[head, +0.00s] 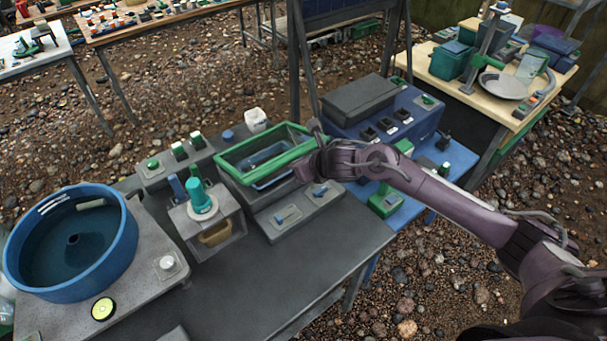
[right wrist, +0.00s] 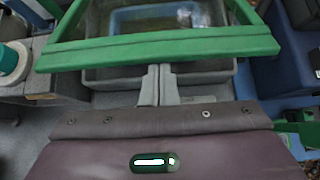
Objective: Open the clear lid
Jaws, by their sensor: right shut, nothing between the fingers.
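The clear lid is a see-through panel in a green frame (head: 233,177), at the middle of the head view. It lies over a grey box, and a blue tray (head: 262,156) shows through it. In the right wrist view the lid's green front bar (right wrist: 150,48) crosses the top. My right gripper (right wrist: 160,70) is shut and empty, its fingertips right at the bar's lower edge near its middle. I cannot tell whether they touch it. In the head view my right gripper (head: 303,170) is at the frame's right side, its fingers mostly hidden. My left gripper is out of view.
A grey panel with blue switches (head: 288,217) sits before the lid. Left are a grey box with a teal knob (head: 201,205) and a blue round tub (head: 75,245). A blue control box (head: 385,125) stands behind right. The front tabletop (head: 270,275) is clear.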

